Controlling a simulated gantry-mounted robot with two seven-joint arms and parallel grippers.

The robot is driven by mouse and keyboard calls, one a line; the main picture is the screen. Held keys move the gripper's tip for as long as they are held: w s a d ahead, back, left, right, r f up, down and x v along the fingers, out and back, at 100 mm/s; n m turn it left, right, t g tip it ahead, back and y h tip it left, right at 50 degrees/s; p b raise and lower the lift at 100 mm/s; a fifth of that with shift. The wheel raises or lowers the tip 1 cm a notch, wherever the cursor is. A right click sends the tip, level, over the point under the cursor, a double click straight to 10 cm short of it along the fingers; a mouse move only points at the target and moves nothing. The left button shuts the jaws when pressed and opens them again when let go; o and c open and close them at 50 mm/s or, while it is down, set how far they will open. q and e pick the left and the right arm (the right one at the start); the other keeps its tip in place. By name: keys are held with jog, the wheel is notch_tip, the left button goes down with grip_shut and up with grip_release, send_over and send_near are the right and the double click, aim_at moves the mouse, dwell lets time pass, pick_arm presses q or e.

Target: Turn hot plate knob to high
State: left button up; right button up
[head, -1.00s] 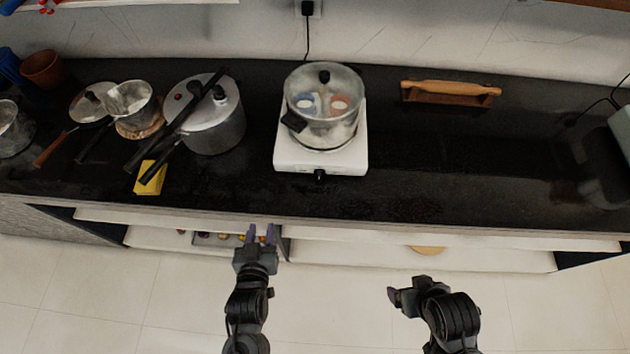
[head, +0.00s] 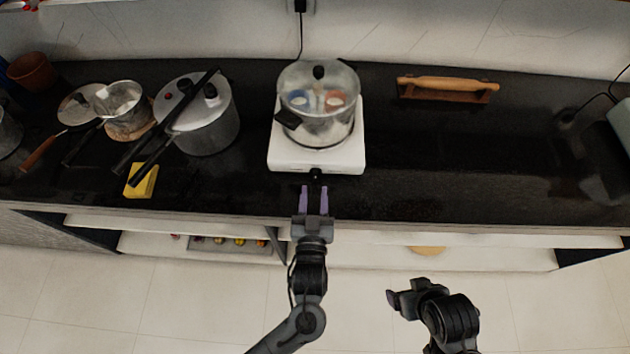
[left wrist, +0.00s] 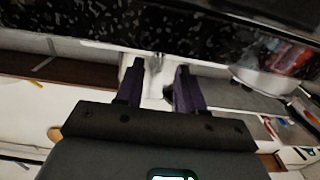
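The white hot plate (head: 286,157) stands on the black counter, with a glass-lidded pot (head: 322,128) on it. Its small black knob (head: 316,174) is on the front face. My left gripper (head: 314,188) has its two purple fingers open, pointing at the knob from the front. The knob lines up with the gap between them, and the fingertips look just short of it. The left wrist view shows the fingers (left wrist: 159,68) apart; I cannot make out the knob there. My right gripper (head: 391,298) hangs in front of the counter, away from the hot plate; its finger gap is unclear.
A pressure cooker (head: 212,125) with long black handles and a yellow sponge (head: 142,181) are to the left. A rolling pin (head: 447,84) on a wooden holder lies to the right. The counter (head: 450,190) right of the hot plate is clear.

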aim_at(315, 176)
pick_arm(q)
jog(key=shift+w+b, duration=0.35)
jog(key=shift+w, duration=1.9)
jog(key=shift+d, duration=0.1)
jog(key=shift+c, duration=0.3)
grip_shut()
